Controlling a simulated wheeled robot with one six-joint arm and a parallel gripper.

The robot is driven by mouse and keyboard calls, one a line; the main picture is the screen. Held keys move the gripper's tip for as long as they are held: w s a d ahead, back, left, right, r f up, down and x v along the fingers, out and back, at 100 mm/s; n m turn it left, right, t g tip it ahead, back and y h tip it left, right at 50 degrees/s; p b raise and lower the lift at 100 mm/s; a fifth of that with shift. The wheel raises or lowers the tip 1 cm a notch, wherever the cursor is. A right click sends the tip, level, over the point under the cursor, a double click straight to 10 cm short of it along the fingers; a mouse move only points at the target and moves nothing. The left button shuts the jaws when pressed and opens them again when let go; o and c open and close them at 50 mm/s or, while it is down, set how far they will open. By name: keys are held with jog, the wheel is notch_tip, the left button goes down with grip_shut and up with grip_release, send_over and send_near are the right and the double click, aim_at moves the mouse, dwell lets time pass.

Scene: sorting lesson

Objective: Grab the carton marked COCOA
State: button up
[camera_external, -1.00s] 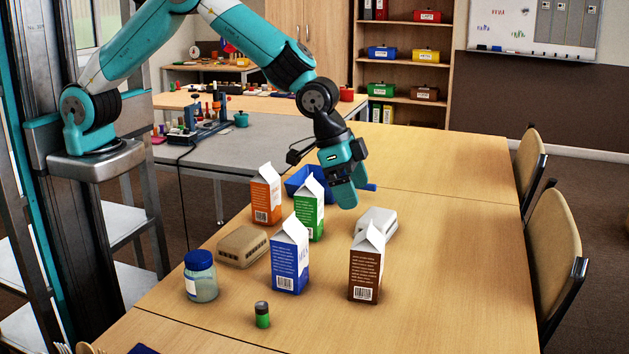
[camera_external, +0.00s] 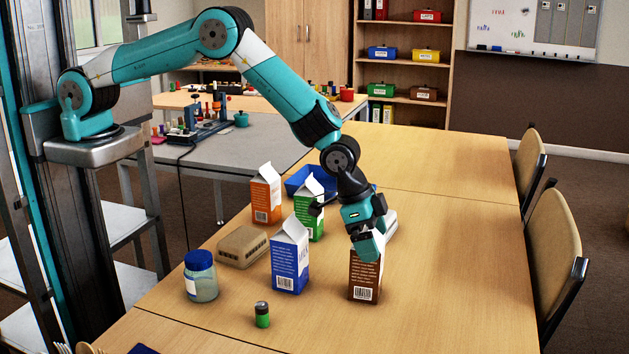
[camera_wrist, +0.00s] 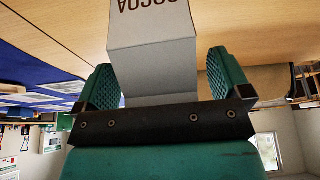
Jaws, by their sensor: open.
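The brown carton (camera_external: 364,280) stands upright on the table at the right of the carton group. Its top is hidden behind my gripper (camera_external: 370,250) in the external view. In the wrist view the carton (camera_wrist: 152,45) shows upside down, with COCOA lettering at the top edge and its pale top between my fingers. My gripper (camera_wrist: 160,88) is open, one green finger on each side of the carton's top. I cannot tell whether either finger touches it.
A blue carton (camera_external: 289,262) stands just left of the brown one. Green (camera_external: 310,222) and orange (camera_external: 265,198) cartons, an egg box (camera_external: 242,246), a jar (camera_external: 201,278) and a battery (camera_external: 262,315) stand further left. The table's right side is clear.

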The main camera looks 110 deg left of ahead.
jog(key=c, duration=1.2)
jog(key=shift+r, duration=0.1)
